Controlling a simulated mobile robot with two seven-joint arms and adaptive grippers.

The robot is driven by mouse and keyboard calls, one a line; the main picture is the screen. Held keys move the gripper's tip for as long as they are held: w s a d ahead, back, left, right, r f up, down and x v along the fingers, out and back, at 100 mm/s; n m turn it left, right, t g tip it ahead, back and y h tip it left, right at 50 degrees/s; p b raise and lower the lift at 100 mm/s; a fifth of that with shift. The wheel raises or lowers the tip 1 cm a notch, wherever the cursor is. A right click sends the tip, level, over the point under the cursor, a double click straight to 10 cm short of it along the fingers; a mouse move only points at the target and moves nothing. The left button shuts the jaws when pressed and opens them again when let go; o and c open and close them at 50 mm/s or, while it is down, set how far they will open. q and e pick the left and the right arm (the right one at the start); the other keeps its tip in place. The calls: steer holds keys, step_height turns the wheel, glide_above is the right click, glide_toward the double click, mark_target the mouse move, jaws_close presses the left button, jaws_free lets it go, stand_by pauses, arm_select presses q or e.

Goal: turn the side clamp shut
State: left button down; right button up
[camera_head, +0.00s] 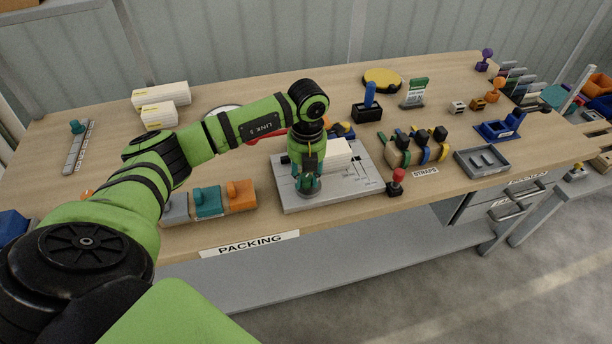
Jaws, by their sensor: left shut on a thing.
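A grey fixture plate (345,196) lies near the front edge of the packing bench, with a white block (340,152) on it. My left gripper (308,181) points down over the front left part of the plate. Its fingers are shut on a small grey rounded part, the side clamp (308,189), low on the plate. The fingers and wrist hide most of the clamp, so its turn angle cannot be told. My right gripper is not in view.
A red-knobbed stick (398,177) stands at the plate's front right corner. Grey, teal and orange blocks (208,201) stand to its left. Straps on a holder (405,150) and a grey tray (481,162) are to the right. White boxes (160,96) lie at the back left.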

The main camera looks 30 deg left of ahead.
mark_target(307, 177)
arm_select(q)
steer(key=n, duration=0.4)
steer(key=shift+n, duration=0.3)
steer(key=n, duration=0.4)
steer(key=shift+n, duration=0.4)
steer(key=c, duration=0.9)
jaws_free()
step_height(307, 177, up, 12)
